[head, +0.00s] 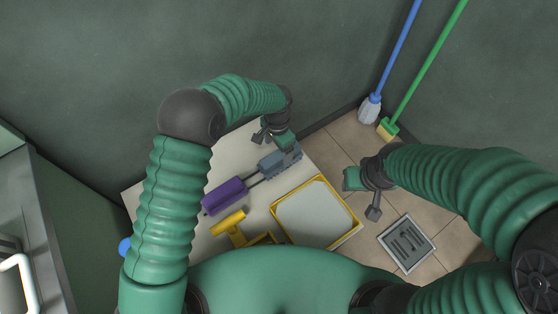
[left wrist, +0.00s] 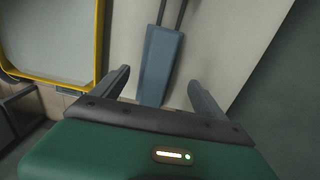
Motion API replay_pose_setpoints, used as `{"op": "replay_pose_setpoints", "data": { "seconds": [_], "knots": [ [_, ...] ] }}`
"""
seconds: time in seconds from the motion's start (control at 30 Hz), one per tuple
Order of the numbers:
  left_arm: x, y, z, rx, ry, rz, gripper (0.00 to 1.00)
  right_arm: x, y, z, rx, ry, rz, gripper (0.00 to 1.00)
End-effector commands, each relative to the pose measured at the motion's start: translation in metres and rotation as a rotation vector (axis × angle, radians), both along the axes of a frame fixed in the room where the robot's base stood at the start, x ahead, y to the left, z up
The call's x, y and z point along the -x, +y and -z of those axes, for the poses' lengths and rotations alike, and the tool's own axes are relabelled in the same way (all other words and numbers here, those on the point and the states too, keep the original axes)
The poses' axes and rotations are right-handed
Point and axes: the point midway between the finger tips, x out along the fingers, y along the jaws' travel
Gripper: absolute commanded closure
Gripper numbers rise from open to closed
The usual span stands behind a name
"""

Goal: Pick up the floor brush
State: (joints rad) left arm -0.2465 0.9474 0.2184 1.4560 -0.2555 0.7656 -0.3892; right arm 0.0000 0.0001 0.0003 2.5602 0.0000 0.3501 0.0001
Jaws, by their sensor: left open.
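A tool with a purple block (head: 225,195) and a grey-blue block (head: 280,160), joined by two thin rods, lies on the pale worktop (head: 150,200). It may be the floor brush; I cannot see bristles. A green-handled broom (head: 388,128) with a yellowish head leans in the corner. My left gripper (head: 270,133) is open and empty near the grey-blue end. In the left wrist view, the grey-blue block (left wrist: 158,65) shows ahead between the open fingers, not gripped. My right gripper (head: 362,195) hangs over the floor, right of the worktop; its finger opening is unclear.
A yellow-rimmed tray (head: 352,237) and a yellow tool (head: 230,222) are near the worktop's front. A blue-handled mop (head: 370,108) leans beside the broom. A metal drain (head: 407,243) is set in the tiled floor. Dark green walls stand close behind. A metal unit is at far left.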

Motion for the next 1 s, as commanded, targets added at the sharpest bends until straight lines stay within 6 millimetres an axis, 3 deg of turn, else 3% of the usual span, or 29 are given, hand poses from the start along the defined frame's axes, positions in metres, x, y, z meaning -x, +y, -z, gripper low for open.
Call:
{"op": "replay_pose_setpoints", "data": {
  "seconds": [0.27, 0.5, 1.0],
  "knots": [
    [-0.001, -0.005, 0.048, -0.001, 0.000, 0.001, 0.16, 0.000, 0.000, 0.029, 0.000, 0.000, 0.000, 0.59],
    [-0.001, -0.004, 0.050, 0.000, -0.001, 0.001, 0.16, 0.000, 0.000, 0.028, 0.000, 0.000, 0.000, 0.59],
    [-0.001, -0.005, 0.050, -0.001, -0.002, 0.001, 0.80, 0.000, 0.000, 0.028, 0.000, 0.000, 0.000, 0.59]
  ]
}}
